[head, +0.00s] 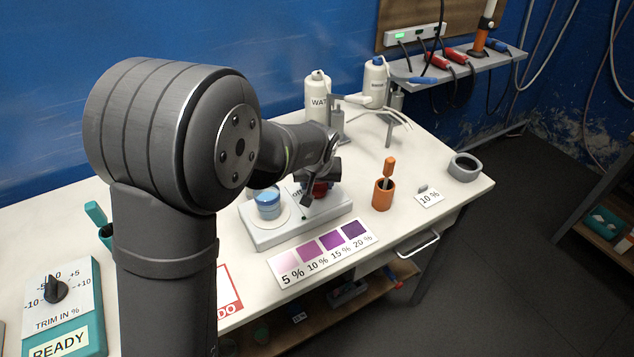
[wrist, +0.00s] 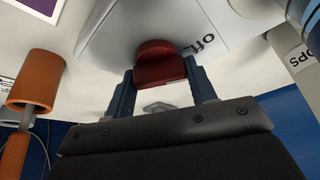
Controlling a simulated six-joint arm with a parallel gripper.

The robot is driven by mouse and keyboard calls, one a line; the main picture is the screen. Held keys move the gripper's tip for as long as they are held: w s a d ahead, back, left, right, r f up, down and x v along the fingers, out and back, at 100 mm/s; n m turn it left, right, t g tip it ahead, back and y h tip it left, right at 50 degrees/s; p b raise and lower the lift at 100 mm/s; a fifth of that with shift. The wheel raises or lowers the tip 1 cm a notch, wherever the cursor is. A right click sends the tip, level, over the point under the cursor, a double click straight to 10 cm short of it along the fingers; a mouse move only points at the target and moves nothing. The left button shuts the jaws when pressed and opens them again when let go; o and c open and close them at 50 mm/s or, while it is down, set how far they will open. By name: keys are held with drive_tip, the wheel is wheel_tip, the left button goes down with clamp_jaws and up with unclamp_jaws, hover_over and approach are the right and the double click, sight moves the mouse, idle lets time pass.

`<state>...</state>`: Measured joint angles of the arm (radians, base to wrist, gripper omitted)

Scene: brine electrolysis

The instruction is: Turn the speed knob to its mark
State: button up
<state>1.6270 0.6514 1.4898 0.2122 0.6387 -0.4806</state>
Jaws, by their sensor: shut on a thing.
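The speed knob (wrist: 160,66) is red and sits on the white stirrer base beside the printed word "off", in the wrist view. My gripper (wrist: 163,86) has its two fingers on either side of the knob and is shut on it. In the head view the knob (head: 320,188) is mostly hidden behind my gripper (head: 314,195). The stirrer base (head: 280,236) stands on the white bench with a blue-topped vessel on its plate. I cannot make out the knob's mark or which way the knob points.
An orange holder (head: 382,196) with an orange-handled tool stands right of the stirrer. A purple colour chart (head: 322,256) lies in front. White bottles (head: 318,96) stand behind, and a grey ring (head: 464,168) lies at the right. A trim dial panel (head: 60,310) is at the left.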

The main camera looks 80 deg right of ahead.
drive_tip(key=o, duration=1)
drive_tip(key=shift+r, duration=0.1)
drive_tip(key=v, duration=1.7)
drive_tip(key=shift+s+a, duration=0.1)
drive_tip(key=shift+a, duration=0.1)
drive_tip(key=x, duration=1.7)
drive_tip(key=shift+d, duration=0.2)
